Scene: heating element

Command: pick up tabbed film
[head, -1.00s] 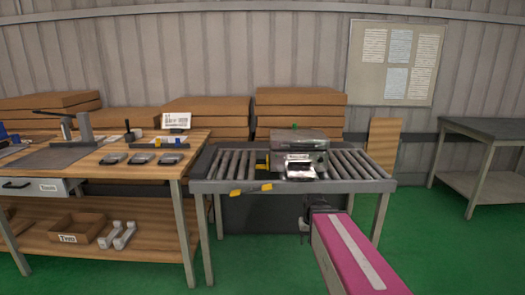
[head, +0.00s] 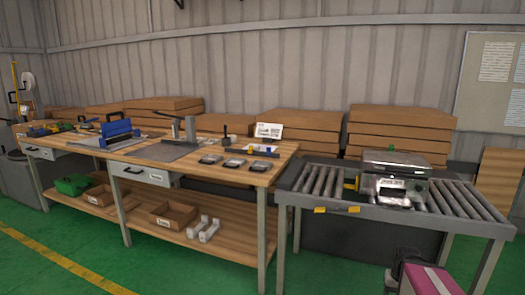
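I cannot make out the tabbed film for certain at this size. Several small dark-and-silver flat pieces (head: 235,162) lie in a row on the right end of the wooden workbench (head: 125,152). A silver machine (head: 395,178) with a lidded top stands on the roller conveyor to the right of the bench. My pink arm shows at the bottom right, with my dark gripper (head: 405,284) at its end, low in front of the conveyor and well apart from the bench pieces. Its fingers are too small and dark to read.
The roller conveyor (head: 395,208) has yellow parts on its front edge. The bench holds a blue press (head: 117,132), a lever tool (head: 189,130) and a white sign (head: 269,130). Boxes (head: 172,213) and white pieces (head: 204,229) sit on its lower shelf. Green floor (head: 190,270) in front is clear.

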